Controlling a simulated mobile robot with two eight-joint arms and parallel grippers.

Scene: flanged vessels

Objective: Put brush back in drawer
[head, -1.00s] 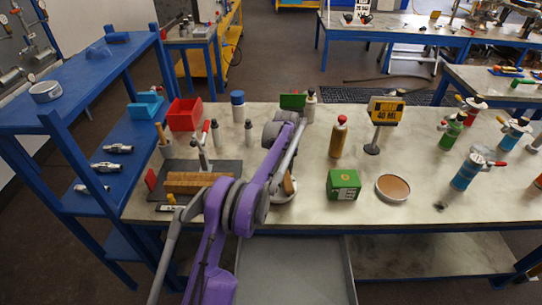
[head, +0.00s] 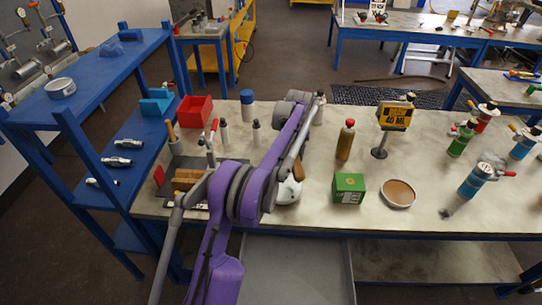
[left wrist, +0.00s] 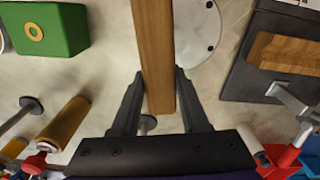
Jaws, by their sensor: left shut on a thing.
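The brush shows in the left wrist view as a long wooden bar (left wrist: 155,45) between the two dark fingers of my left gripper (left wrist: 160,78). The gripper is shut on it. The bar runs out of the top of that view, so its far end is hidden. In the head view a small brown piece (head: 297,167), likely the brush, shows beside my purple arm above the table. My arm hides the left gripper there. The grey drawer (head: 295,270) is pulled open below the table's front edge and its visible floor is bare. My right gripper is not in view.
A round white base (head: 289,192) stands beneath the arm. A green box (head: 348,188), a round tin (head: 397,193), a brown bottle (head: 345,140) and a yellow sign (head: 395,115) stand to the right. A red bin (head: 194,111) and a blue shelf (head: 100,80) are left.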

